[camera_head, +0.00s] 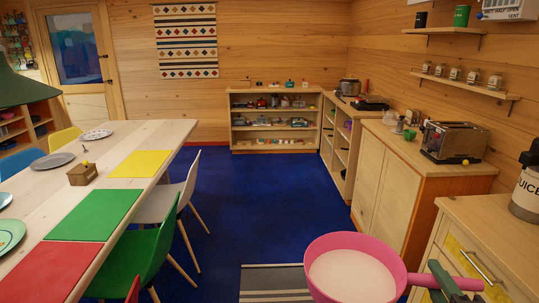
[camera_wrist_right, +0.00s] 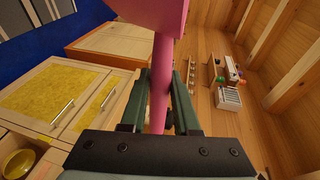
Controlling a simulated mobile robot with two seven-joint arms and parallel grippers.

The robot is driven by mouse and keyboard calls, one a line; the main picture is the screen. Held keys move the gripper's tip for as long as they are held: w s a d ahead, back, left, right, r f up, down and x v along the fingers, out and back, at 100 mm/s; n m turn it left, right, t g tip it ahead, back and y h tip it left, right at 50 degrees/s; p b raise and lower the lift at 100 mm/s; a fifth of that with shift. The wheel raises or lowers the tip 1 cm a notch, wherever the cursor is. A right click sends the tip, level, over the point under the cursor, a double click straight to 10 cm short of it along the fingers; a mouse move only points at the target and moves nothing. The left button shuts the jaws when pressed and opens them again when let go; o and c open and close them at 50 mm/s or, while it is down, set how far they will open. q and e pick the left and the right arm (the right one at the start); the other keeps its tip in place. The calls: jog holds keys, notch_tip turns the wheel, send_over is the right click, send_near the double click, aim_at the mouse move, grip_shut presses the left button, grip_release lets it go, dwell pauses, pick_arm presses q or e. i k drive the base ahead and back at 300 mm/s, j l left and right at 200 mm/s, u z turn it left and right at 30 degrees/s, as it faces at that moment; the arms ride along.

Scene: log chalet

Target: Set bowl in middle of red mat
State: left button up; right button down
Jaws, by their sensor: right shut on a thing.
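The pink bowl (camera_head: 396,262) with a long pink handle is at the bottom right of the head view, its inside pale. My right gripper (camera_head: 446,284) is shut on the handle and holds the bowl in front of me. In the right wrist view the pink handle (camera_wrist_right: 160,75) runs between the dark green fingers, with part of the bowl (camera_wrist_right: 155,14) beyond. The red mat (camera_head: 50,272) lies flat at the near end of the long table (camera_head: 165,135), far left of the bowl, and its visible part is bare. My left gripper is not in view.
Green (camera_head: 95,214) and yellow mats (camera_head: 139,164), plates and a small wooden box (camera_head: 83,174) are on the table. A green chair (camera_head: 150,250) and white chair (camera_head: 165,203) stand along its side. Cabinets line the right. Blue floor (camera_head: 255,205) between is clear.

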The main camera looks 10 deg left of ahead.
aim_at(49, 268)
jog(key=i+u, duration=0.25)
jog(key=u, duration=0.2)
jog(key=i+l+u, duration=0.2)
jog(key=u, duration=0.3)
jog(key=i+l+u, duration=0.2)
jog(key=u, duration=0.25)
jog(key=i+l+u, duration=0.15)
jog(key=l+u, duration=0.15)
jog(key=u, duration=0.2)
jog(key=i+l+u, duration=0.15)
jog(key=u, duration=0.3)
jog(key=i+l+u, duration=0.1)
jog(key=l+u, duration=0.15)
jog(key=u, duration=0.2)
jog(key=i+l+u, duration=0.1)
jog(key=l+u, duration=0.15)
jog(key=u, duration=0.2)
jog(key=l+u, duration=0.25)
jog(key=u, duration=0.2)
jog(key=i+l+u, duration=0.1)
jog(key=l+u, duration=0.6)
jog(key=k+l+u, duration=0.1)
jog(key=l, duration=0.7)
